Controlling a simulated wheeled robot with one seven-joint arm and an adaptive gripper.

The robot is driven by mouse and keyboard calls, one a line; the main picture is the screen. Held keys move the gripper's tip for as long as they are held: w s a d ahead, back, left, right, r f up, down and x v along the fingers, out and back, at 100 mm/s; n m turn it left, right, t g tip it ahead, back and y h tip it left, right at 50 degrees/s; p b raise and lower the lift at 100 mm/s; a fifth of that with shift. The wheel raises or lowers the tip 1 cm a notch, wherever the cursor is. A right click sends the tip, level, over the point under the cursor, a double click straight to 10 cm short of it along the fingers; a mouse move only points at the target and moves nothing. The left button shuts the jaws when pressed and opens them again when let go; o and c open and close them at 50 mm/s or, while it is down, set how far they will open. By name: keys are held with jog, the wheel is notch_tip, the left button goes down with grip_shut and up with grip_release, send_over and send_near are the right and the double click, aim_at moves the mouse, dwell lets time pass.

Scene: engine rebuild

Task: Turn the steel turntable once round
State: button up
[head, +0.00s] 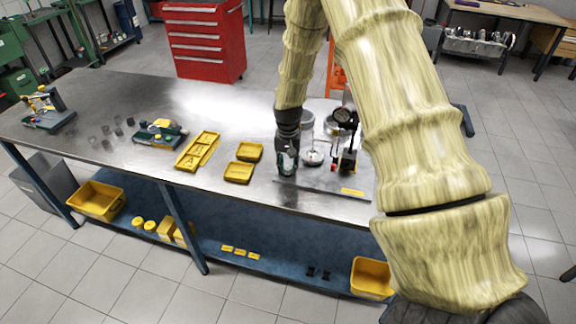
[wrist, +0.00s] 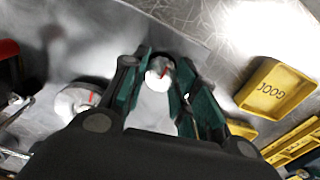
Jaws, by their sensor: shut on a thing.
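A round steel disc (head: 313,158), which looks like the turntable, sits on a grey plate right of my gripper (head: 287,163). In the wrist view a disc with a red mark (wrist: 72,100) shows at the left, partly hidden by my gripper's body. I cannot tell how the piece relates to the turntable. The fingertips are apart from the disc.
A dial gauge on a stand (head: 346,135) rises close right of the disc. Grey round containers (head: 306,122) stand behind it. Yellow trays (head: 240,171) lie left of my gripper; one in the wrist view (wrist: 275,90) reads GOOD. The bench front edge is near.

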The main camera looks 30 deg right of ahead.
jog(key=shift+n, duration=0.3)
jog(key=n+b, duration=0.1)
jog(key=n, duration=0.4)
jog(key=shift+n, duration=0.3)
jog(key=n, duration=0.5)
jog(key=shift+b, duration=0.3)
jog(key=n, duration=0.6)
jog(key=shift+n, duration=0.4)
jog(key=n+p, duration=0.1)
jog(key=n, duration=0.4)
jog(key=shift+r+n, duration=0.1)
jog(key=shift+n, duration=0.2)
jog(key=o, duration=1)
jog(key=shift+a, duration=0.1)
